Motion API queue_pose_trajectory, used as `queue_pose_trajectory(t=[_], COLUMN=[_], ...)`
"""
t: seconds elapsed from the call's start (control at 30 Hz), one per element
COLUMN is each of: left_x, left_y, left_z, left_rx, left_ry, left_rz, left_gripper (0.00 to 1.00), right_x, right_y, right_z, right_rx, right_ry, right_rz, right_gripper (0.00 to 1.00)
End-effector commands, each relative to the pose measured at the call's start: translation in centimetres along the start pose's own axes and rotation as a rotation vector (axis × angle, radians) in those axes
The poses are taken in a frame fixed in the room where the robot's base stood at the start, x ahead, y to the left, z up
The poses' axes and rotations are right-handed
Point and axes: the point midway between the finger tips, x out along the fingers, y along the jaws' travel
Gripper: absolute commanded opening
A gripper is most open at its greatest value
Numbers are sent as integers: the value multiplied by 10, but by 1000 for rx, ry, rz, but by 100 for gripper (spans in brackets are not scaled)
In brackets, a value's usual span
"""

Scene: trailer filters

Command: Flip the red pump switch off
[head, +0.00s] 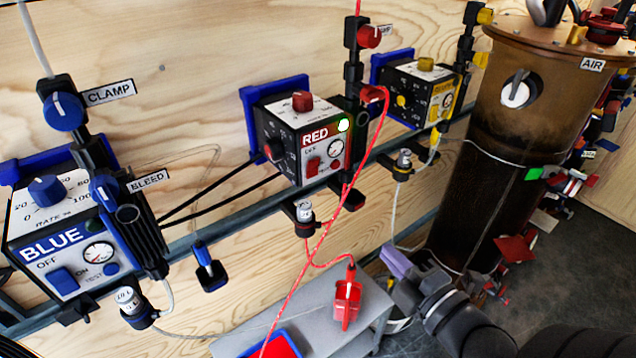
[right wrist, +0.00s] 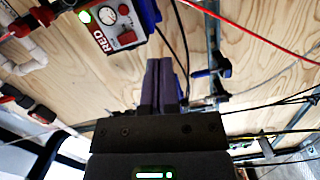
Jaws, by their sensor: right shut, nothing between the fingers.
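The RED pump box (head: 283,118) is mounted on the wooden wall, with a red knob on top, a round gauge and a lit green lamp (head: 344,125). Its red switch (head: 313,166) sits on the front face, lower left of the gauge. In the right wrist view the box (right wrist: 122,14) appears turned over at the upper left, with its red switch (right wrist: 127,38) and the green lamp lit. My right gripper (head: 394,262) is shut and empty, below and to the right of the box, apart from it. Its purple fingers (right wrist: 160,80) show in the wrist view. My left gripper is not in view.
The BLUE box (head: 50,243) is at the left and a yellow box (head: 405,88) is right of the red one. A red cable (head: 375,140) hangs past the red box. A brown AIR cylinder (head: 500,130) stands at the right. A grey bench (head: 310,300) lies below.

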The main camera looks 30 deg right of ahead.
Motion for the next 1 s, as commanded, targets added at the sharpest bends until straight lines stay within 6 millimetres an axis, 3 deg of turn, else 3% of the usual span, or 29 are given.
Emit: queue_pose_trajectory(t=[0.1,0.2,0.57,0.67,1.0], left_x=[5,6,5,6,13], left_y=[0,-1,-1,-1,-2], left_z=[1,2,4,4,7], left_rx=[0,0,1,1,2], left_ry=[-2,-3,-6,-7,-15], left_rz=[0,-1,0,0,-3], left_gripper=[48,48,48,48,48], right_x=[-3,-5,-3,9,81], right_y=[39,55,58,60,70], right_z=[-23,-32,-34,-36,-44], right_rx=[-116,-161,-167,-168,-165], right_ry=[77,105,110,110,109], right_rz=[105,145,155,159,158], right_gripper=[0,0,0,0,0])
